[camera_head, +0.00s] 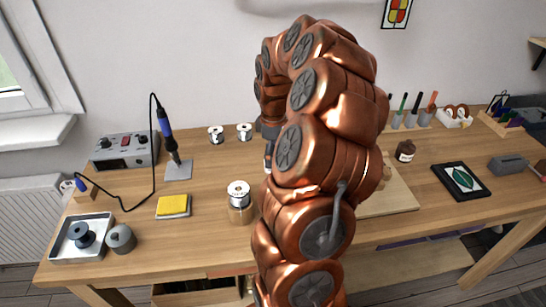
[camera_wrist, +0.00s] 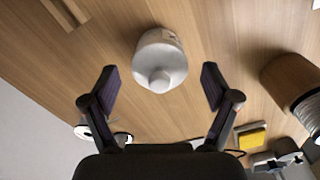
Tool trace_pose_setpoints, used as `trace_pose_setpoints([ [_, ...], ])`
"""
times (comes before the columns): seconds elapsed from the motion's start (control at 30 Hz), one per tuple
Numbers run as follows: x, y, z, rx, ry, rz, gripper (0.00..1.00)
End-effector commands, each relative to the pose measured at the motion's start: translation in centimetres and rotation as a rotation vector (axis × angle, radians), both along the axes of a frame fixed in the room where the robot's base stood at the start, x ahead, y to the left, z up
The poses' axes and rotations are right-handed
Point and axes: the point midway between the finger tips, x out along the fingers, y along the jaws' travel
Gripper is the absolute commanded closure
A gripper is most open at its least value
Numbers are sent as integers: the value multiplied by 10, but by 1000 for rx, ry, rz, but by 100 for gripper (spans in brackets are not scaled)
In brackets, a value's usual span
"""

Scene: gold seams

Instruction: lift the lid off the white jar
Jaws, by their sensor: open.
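The white jar (camera_wrist: 160,40) stands on the wooden table in the wrist view, with its round white lid and knob (camera_wrist: 160,78) facing the camera. My gripper (camera_wrist: 160,72) is open, with one dark finger to the left of the lid and one to the right. The lid shows between the fingers in the picture, with clear gaps on both sides; I see no contact. In the head view my copper arm hides the jar and most of the gripper.
A wood-coloured cylinder with a metal spool on top (camera_head: 239,205) stands left of my arm. A yellow pad (camera_head: 173,205), a soldering station (camera_head: 125,150) and a metal tray (camera_head: 80,238) are farther left.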

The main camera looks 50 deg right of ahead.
Motion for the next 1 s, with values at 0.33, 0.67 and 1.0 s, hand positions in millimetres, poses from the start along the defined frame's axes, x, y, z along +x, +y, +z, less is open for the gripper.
trace_pose_setpoints([
  [0.33,0,0,1,-1,-2,-1,34],
  [0.67,0,0,1,-1,-2,-1,67],
  [1.0,1,-1,5,-2,-5,-1,67],
])
